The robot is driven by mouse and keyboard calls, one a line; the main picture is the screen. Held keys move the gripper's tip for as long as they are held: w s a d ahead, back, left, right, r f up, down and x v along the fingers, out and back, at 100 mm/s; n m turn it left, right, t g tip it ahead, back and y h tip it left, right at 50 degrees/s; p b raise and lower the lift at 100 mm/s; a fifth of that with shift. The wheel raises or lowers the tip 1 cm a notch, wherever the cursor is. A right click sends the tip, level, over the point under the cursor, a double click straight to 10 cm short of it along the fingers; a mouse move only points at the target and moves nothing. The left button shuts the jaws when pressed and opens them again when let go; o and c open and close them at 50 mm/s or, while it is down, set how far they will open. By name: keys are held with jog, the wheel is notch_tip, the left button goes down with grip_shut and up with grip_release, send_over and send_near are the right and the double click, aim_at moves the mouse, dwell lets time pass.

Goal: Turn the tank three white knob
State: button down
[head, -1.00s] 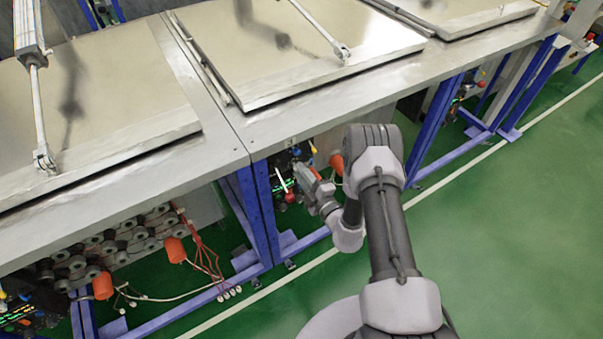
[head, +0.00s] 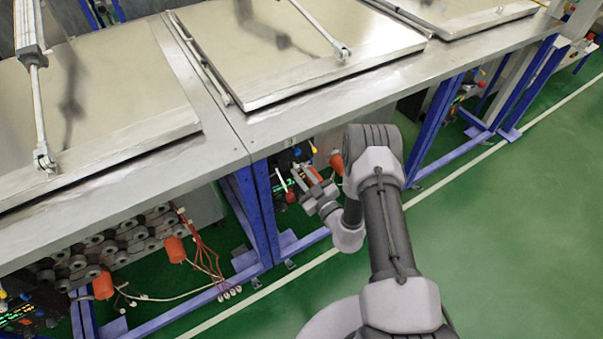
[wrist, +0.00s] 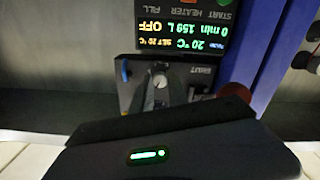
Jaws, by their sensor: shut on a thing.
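The tank three control panel (head: 277,170) sits under the steel bench front, beside a blue leg. In the wrist view the panel's lit display (wrist: 182,37) appears upside down and reads 20 °C, 0 min, 159 L, OFF. Below it, the small pale white knob (wrist: 160,79) shows at the tip of my grey fingers. My gripper (head: 299,184) reaches in under the bench edge at the panel and is shut on the knob. The fingers hide most of the knob, so its angle is unclear. My dark gripper body with a green light fills the lower wrist view.
The steel bench top (head: 250,125) overhangs the panel. Green floor (head: 500,230) is open on the right.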

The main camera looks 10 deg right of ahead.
jog(key=shift+m, duration=1.9)
jog(key=c, duration=1.3)
grip_release()
jog(key=p+v, duration=0.4)
jog(key=v, duration=1.3)
jog(key=shift+s, duration=0.25)
